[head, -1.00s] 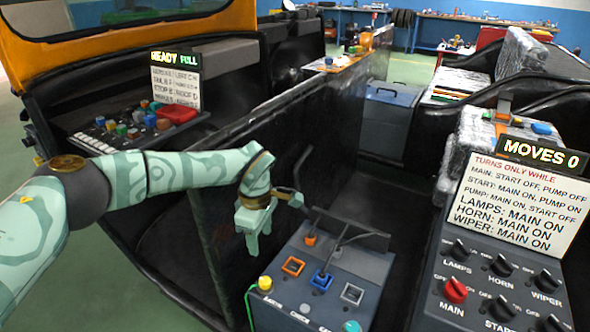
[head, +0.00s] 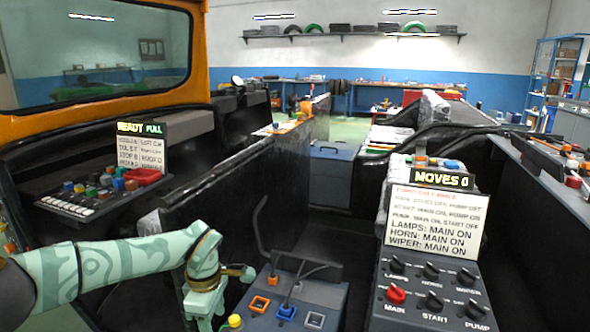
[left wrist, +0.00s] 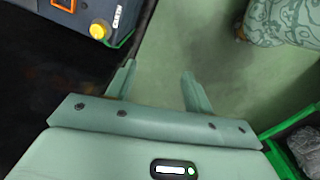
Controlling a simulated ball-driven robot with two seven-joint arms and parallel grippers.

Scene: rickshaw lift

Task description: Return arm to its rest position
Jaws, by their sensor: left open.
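My left arm comes in from the left in the head view, pale green with darker swirls. Its gripper (head: 205,306) hangs pointing down, just left of the grey connector box (head: 300,296), and its tips run toward the bottom edge. In the left wrist view the left gripper (left wrist: 158,80) has its two fingers apart, with only bare green floor between them. The box's corner with a yellow button (left wrist: 98,30) shows at the top left there, apart from the fingers. My right gripper is not in view.
A switch panel (head: 425,318) with a MOVES 0 sign (head: 443,179) stands at the right. A black partition (head: 290,185) rises behind the gripper. A green-edged bin (left wrist: 268,140) is low right in the wrist view.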

